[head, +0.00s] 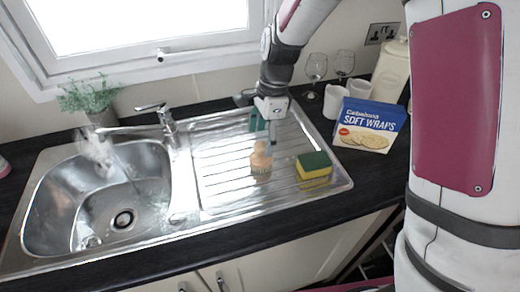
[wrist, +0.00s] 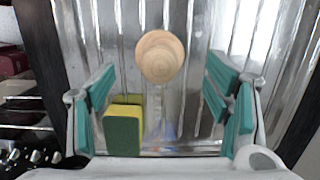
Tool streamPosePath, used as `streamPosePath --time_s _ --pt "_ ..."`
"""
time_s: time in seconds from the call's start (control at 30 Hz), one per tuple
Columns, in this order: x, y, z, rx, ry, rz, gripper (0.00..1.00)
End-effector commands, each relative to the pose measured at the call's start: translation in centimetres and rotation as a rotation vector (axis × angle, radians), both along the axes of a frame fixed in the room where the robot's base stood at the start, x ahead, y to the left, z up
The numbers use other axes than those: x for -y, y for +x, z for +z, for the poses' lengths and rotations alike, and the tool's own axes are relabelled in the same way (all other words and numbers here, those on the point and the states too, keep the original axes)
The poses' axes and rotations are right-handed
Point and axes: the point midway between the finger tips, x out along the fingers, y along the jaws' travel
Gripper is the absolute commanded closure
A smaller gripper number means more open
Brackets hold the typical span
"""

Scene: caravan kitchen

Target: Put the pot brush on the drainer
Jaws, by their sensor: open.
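The pot brush (head: 260,161) has a rounded wooden top and stands upright on the ribbed metal drainer (head: 221,184). In the wrist view the brush (wrist: 160,56) shows from above, its round wooden top between and beyond my fingers. My gripper (head: 266,126) is above the drainer, behind and a little above the brush. In the wrist view my gripper (wrist: 161,105) has its teal fingers wide apart, with nothing between them touching either side.
A green and yellow sponge (head: 313,166) lies on the drainer right of the brush; it also shows near the left finger in the wrist view (wrist: 122,131). The sink bowl (head: 100,195) and tap (head: 158,112) are left. A soft wraps box (head: 368,125), white mugs (head: 334,101) and glasses (head: 317,66) stand right.

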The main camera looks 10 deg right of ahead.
Motion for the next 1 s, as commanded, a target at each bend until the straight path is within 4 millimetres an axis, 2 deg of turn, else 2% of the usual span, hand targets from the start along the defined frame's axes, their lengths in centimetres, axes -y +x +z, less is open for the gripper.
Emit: streamPosePath --time_s 0.03,0.2,0.67,0.77,1.0 --pt "0.1 0.2 1.0 0.005 0.000 0.000 0.29" --pt "0.5 0.2 3.6 0.002 0.000 0.001 0.29" --pt "1.2 -0.3 5.9 0.018 0.000 0.031 0.29" --pt "2.0 -1.2 7.7 0.057 -0.004 0.101 0.29" --pt "4.9 -5.2 13.0 0.189 -0.034 0.365 0.29"
